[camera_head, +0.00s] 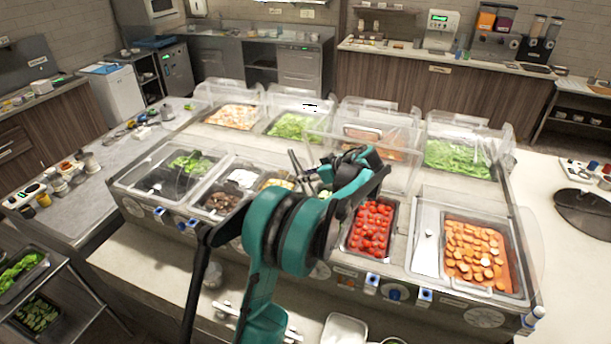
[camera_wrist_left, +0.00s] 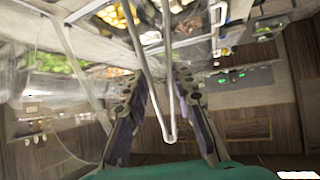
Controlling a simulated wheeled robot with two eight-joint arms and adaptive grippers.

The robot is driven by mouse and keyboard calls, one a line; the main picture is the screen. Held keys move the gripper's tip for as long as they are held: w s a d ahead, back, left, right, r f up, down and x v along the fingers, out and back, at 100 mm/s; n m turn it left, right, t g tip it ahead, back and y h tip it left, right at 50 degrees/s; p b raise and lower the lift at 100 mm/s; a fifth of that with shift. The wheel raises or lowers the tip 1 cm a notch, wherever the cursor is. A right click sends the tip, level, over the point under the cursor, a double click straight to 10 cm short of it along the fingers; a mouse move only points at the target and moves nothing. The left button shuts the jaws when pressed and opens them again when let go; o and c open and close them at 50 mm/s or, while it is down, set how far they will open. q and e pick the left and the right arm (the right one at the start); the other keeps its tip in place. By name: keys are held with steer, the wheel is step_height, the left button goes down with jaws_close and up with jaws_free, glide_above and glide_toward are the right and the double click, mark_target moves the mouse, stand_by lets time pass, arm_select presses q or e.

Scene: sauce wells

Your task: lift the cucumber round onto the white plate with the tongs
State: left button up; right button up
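My left gripper (camera_head: 306,174) is over the middle of the salad bar, reached by my teal arm; its fingers look small and dark there. In the left wrist view the two fingers of my left gripper (camera_wrist_left: 160,100) stand on either side of thin metal tongs (camera_wrist_left: 171,125). The bend of the tongs lies close to the palm, and the two prongs run away toward the pans. The fingers appear closed on the tongs. I cannot make out the white plate. My right gripper is not in view.
Clear guards (camera_head: 365,135) stand over the back pans. Broccoli (camera_head: 190,161) and mushrooms (camera_head: 222,201) are to the left. A metal pan (camera_head: 343,331) sits at the front.

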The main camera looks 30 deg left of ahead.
arm_select(q)
step_height(320, 180, down, 9)
steer(key=b, duration=0.6)
steer(key=shift+d+f, duration=0.15)
steer(key=shift+f, duration=0.05)
jaws_close()
step_height(320, 180, up, 12)
steer(key=p, duration=0.7)
stand_by(0.3)
